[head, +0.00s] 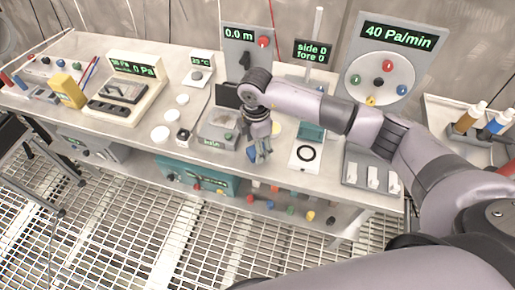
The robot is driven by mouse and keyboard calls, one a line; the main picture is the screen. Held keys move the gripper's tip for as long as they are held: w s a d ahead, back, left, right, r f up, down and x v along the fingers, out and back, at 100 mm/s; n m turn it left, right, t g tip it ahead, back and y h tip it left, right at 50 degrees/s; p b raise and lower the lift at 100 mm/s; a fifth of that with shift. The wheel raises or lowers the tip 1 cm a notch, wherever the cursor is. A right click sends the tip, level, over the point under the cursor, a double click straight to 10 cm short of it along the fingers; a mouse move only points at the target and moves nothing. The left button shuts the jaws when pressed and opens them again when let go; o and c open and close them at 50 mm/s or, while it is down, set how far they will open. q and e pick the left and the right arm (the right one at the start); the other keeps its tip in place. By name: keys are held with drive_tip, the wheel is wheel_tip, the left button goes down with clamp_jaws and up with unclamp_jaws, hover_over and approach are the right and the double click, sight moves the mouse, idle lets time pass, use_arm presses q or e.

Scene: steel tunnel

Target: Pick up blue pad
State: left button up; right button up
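A small blue pad (251,153) lies on the bench top near its front edge, partly hidden by my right gripper. My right gripper (262,156) points down at the bench just right of the blue pad. Its fingers are small and overlap the background, so whether they are open or shut, or touch the pad, is unclear. My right arm reaches in from the right over the bench. My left gripper is not in view.
Left of the pad stands a grey box with a clear top (218,128). Display panels, including a round-dial one (380,75), line the back. A lower shelf holds colored pieces.

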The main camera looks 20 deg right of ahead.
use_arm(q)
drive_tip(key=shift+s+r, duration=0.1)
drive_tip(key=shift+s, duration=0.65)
use_arm(e)
drive_tip(key=shift+f, duration=0.9)
drive_tip(key=shift+c, duration=0.2)
drive_tip(key=c, duration=1.1)
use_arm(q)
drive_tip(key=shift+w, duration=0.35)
use_arm(e)
drive_tip(key=shift+r, duration=0.15)
use_arm(q)
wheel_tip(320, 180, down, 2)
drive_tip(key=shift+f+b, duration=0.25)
drive_tip(key=shift+b, duration=1)
use_arm(e)
wheel_tip(320, 180, up, 20)
drive_tip(key=shift+f, duration=0.1)
drive_tip(key=o, duration=0.5)
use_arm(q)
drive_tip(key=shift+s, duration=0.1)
use_arm(e)
drive_tip(key=shift+f, duration=0.1)
drive_tip(key=c, duration=0.5)
